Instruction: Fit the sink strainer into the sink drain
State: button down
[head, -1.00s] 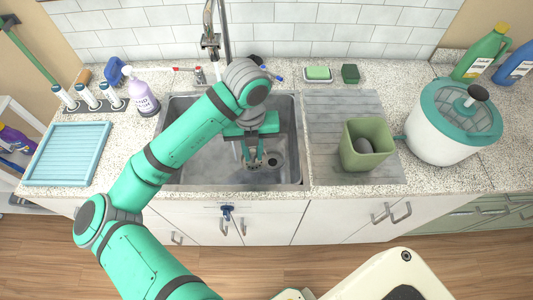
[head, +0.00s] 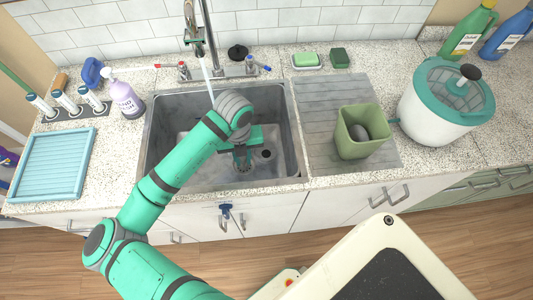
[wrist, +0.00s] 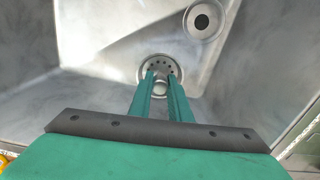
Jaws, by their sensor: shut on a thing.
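My gripper (wrist: 160,82) is shut on the sink strainer (wrist: 158,67), a round metal disc with dark holes and a knob between the fingertips. In the head view my gripper (head: 242,163) reaches down into the grey sink (head: 185,178), and the strainer (head: 243,169) shows small below its fingers. The sink drain (head: 265,154), a dark round hole with a metal ring, lies to the right of and slightly behind the strainer. In the wrist view the drain (wrist: 203,20) is open and up to the right, apart from the strainer. I cannot tell whether the strainer touches the sink floor.
The faucet (head: 194,35) stands behind the sink, with a thin stream below its spout. A black plug (head: 237,52) lies on the back counter. A green container (head: 357,145) stands right of the sink. A blue drying tray (head: 52,166) and soap bottle (head: 126,98) are left.

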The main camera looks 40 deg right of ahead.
jog(key=w+d+f, duration=0.1)
jog(key=d+f, duration=0.2)
jog(key=d, duration=0.1)
jog(key=w+d+f, duration=0.2)
jog(key=d+f, duration=0.2)
jog(key=w+d+f, duration=0.1)
jog(key=d+f, duration=0.2)
jog(key=d, duration=0.1)
jog(key=shift+w+d+f, duration=0.3)
jog(key=shift+w, duration=0.1)
jog(key=shift+w+d+f, duration=0.1)
jog(key=shift+d+f, duration=0.25)
jog(key=shift+f, duration=0.1)
jog(key=shift+a+f, duration=0.1)
jog(key=shift+f, duration=1.25)
jog(key=shift+f, duration=0.15)
jog(key=c, duration=1.6)
grip_release()
jog(key=shift+c, duration=0.2)
notch_tip(320, 180, up, 12)
